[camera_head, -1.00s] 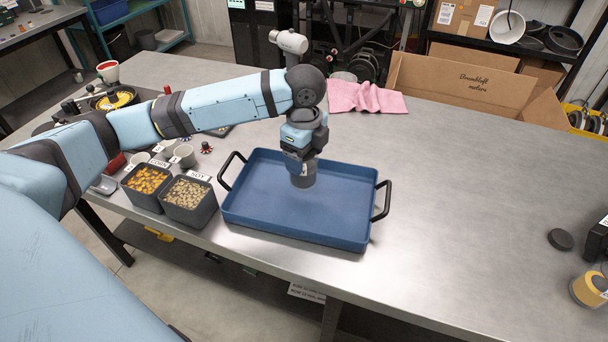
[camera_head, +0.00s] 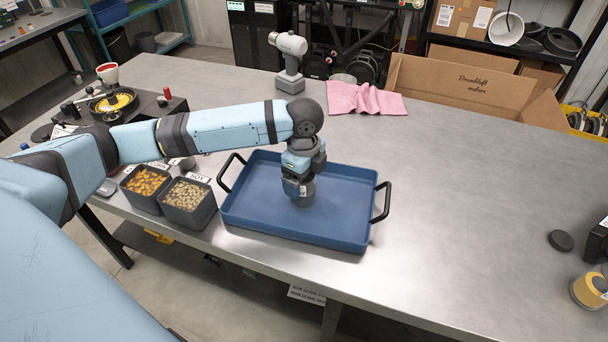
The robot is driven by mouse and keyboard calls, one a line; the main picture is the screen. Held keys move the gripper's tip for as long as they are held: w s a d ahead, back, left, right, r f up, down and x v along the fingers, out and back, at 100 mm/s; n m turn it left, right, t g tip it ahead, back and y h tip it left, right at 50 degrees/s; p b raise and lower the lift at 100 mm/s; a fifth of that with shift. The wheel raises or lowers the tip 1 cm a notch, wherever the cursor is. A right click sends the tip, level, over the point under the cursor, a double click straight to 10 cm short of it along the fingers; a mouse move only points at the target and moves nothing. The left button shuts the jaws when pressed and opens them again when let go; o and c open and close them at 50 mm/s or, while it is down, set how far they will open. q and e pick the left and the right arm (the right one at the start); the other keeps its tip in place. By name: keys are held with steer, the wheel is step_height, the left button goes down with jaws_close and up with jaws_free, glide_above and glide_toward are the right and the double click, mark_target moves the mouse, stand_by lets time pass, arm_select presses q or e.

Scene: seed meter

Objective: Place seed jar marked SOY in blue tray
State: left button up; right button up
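The blue tray (camera_head: 345,231) with two black handles lies on the metal table. My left gripper (camera_head: 301,184) points down over the middle of the tray. The fingers are largely hidden by the wrist. My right gripper is out of view.
A bin of orange seeds (camera_head: 146,184) and a bin of beige seeds (camera_head: 187,198) marked SOY stand left of the tray. Behind are a cordless tool (camera_head: 290,62), a pink cloth (camera_head: 366,99) and a cardboard box (camera_head: 460,84). The table right of the tray is mostly clear.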

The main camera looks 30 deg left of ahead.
arm_select(q)
steer(key=shift+o, duration=0.3)
step_height(320, 180, up, 12)
steer(key=shift+r, duration=0.15)
stand_by(0.8)
